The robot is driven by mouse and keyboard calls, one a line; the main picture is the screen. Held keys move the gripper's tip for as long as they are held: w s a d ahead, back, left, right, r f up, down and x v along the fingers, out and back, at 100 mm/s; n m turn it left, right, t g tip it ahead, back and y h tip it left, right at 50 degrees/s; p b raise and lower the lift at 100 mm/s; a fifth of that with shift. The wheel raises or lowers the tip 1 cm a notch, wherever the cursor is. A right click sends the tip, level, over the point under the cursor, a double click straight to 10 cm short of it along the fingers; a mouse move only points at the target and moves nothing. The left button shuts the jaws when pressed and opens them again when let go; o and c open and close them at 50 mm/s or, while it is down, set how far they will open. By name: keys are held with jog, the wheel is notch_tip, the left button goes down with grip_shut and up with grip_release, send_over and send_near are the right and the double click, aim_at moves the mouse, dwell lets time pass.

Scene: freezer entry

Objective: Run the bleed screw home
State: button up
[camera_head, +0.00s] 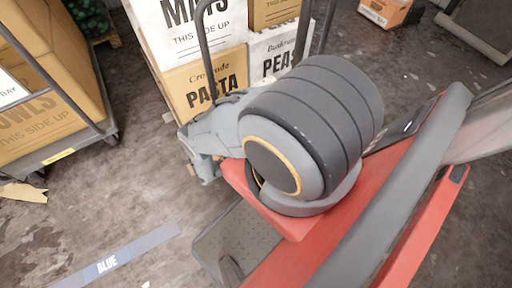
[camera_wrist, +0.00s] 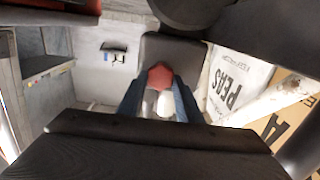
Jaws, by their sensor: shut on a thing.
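In the wrist view, my gripper (camera_wrist: 160,92) has its two dark blue-grey fingers close together around a small red piece (camera_wrist: 160,75). Pale parts show just below the red piece, between the fingers. I cannot tell whether the red piece is the bleed screw; no screw thread or seat is visible. Beyond the fingertips is a grey panel (camera_wrist: 168,48). In the head view my arm reaches left over my red base, and its end is a small grey shape in front of the stacked boxes. The fingers and what they hold cannot be made out there.
A loaded cart (camera_head: 75,145) stands at the left. A blue floor strip (camera_head: 115,258) lies at lower left. Open floor (camera_head: 150,190) lies between.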

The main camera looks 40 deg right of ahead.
dwell(0.7)
jog(key=o, duration=1)
jog(key=shift+b+v, duration=0.6)
jog(key=shift+v, duration=3.3)
jog(key=shift+w, duration=0.1)
